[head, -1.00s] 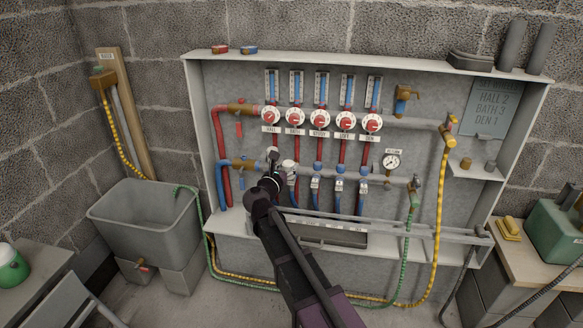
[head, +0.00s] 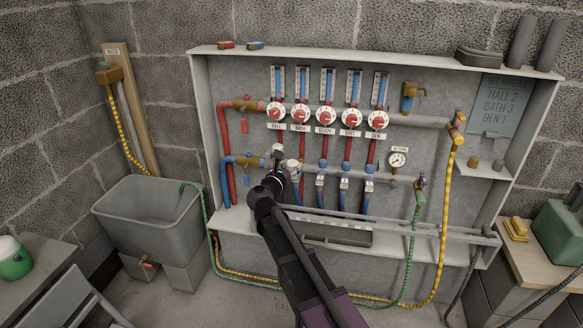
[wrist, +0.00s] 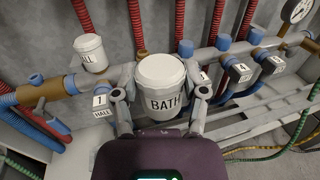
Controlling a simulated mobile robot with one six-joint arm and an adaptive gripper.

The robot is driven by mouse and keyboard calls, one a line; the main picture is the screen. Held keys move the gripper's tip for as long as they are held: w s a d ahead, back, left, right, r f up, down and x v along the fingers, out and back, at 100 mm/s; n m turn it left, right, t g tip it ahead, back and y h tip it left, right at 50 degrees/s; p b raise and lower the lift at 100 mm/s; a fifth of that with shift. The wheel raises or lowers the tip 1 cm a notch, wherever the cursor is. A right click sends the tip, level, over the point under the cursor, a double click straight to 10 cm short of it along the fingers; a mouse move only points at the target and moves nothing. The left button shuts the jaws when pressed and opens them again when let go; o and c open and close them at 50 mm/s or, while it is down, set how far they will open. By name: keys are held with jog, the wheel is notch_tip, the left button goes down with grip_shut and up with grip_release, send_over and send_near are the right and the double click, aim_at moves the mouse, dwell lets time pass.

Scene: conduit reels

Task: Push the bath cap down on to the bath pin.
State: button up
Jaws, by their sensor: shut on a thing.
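The bath cap (wrist: 161,75) is a white, round cap with BATH in dark letters, in the middle of the wrist view. My gripper (wrist: 160,94) is shut on it, one finger on each side. In the head view the bath cap (head: 292,165) shows small and pale at the tip of my gripper (head: 283,176), in front of the lower manifold pipe. The bath pin is hidden under the cap and fingers, so I cannot tell how far down the cap sits.
The white hall cap (wrist: 90,52) stands just left. A valve tag marked 1 HALL (wrist: 102,105) is near my left finger, and further tagged valves (wrist: 238,72) are at right. The lower pipe (head: 310,170) runs behind; a grey rail (head: 400,228) crosses below.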

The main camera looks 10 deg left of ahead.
send_over(299, 159)
jog(key=shift+f+b, duration=0.3)
dwell(1.7)
jog(key=shift+f+b, duration=0.85)
dwell(4.6)
